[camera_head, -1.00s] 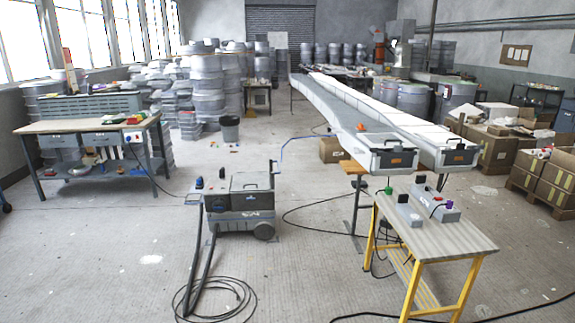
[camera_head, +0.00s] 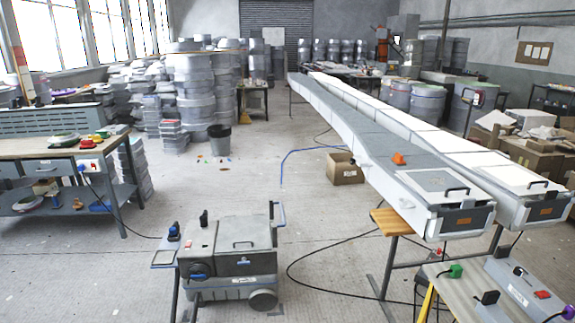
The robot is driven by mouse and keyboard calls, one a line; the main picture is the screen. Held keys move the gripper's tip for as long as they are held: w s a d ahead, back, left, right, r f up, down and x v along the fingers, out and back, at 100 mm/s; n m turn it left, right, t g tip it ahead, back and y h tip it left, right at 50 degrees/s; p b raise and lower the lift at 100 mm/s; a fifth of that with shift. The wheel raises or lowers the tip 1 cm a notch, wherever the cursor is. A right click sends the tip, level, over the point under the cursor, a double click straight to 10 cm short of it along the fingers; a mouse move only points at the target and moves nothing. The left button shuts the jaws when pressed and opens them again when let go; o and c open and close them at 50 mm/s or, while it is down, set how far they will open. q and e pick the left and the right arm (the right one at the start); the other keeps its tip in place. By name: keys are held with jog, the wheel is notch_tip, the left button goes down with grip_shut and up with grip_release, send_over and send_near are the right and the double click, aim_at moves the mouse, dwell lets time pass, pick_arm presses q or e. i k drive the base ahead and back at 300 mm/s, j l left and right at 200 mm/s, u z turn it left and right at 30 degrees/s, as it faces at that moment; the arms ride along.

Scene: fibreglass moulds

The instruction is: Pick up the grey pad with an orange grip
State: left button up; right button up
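A small orange piece (camera_head: 398,158) sits on the grey upper surface of the nearer long mould (camera_head: 370,142), about midway along it. It may be the orange grip; a grey pad under it cannot be told apart from the grey mould at this size. Neither of my grippers is in view.
A wheeled grey machine (camera_head: 232,262) stands in front, with hoses and a cable on the floor. A table with grey boxes (camera_head: 515,280) is at the lower right. A workbench (camera_head: 50,147) stands left. A cardboard box (camera_head: 345,170) sits beside the mould. Floor between machine and mould is mostly clear.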

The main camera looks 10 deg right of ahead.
aim_at(398, 161)
jog(key=i+z, duration=0.2)
jog(key=i, duration=0.35)
jog(key=i+z, duration=0.25)
jog(key=i, duration=0.35)
jog(key=i+j+z, duration=0.2)
jog(key=i, duration=0.35)
jog(key=i+j+z, duration=0.2)
jog(key=i, duration=0.35)
